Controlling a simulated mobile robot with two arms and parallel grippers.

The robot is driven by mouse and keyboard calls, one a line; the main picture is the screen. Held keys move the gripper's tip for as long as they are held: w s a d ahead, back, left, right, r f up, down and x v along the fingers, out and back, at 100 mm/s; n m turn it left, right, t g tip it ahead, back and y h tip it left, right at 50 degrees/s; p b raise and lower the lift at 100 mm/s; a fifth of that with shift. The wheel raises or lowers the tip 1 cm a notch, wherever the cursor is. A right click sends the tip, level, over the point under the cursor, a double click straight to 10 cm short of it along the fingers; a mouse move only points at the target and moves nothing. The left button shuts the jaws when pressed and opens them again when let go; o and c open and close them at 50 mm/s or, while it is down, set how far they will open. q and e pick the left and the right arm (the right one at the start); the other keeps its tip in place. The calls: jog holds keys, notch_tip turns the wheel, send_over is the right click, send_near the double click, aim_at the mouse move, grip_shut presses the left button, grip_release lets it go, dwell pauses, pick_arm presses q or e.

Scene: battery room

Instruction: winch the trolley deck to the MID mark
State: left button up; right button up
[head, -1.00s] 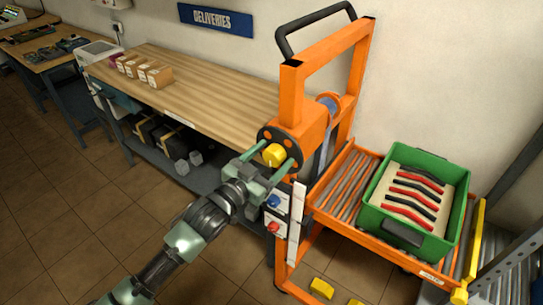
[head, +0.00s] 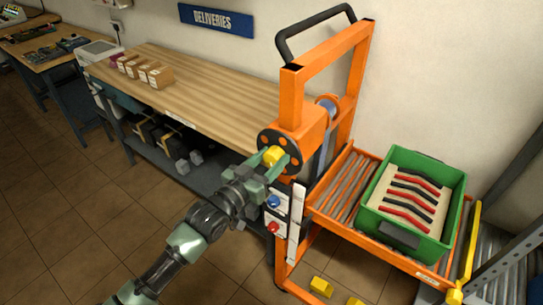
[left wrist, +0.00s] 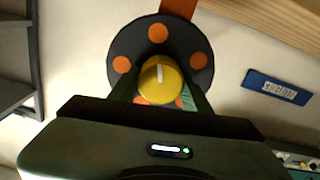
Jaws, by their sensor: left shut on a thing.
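The orange trolley (head: 346,75) stands beside the workbench. Its roller deck (head: 340,187) carries a green crate. The winch is a dark disc with orange spots (head: 291,139) on the trolley's near post, also in the left wrist view (left wrist: 190,55). A yellow knob (head: 271,156) sticks out from the disc; it shows in the left wrist view (left wrist: 162,80) with a white line on its face. My left gripper (head: 274,162) is shut on the knob, one finger on each side. I cannot read a MID mark. My right gripper is out of view.
The green crate (head: 402,238) holds red and black strips on a pale insert. A blue button (head: 273,201) and a red button (head: 274,227) sit below the winch. A wooden workbench (head: 200,85) with small boxes stands left. A roller conveyor (head: 510,280) lies right.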

pick_arm(q)
jog(key=shift+n+p, duration=0.3)
jog(key=shift+n, duration=1.2)
jog(key=o, duration=1.4)
jog(key=b+v, duration=0.1)
jog(key=v, duration=0.6)
jog(key=shift+s+a+b, duration=0.25)
jog(key=shift+a+b, duration=0.05)
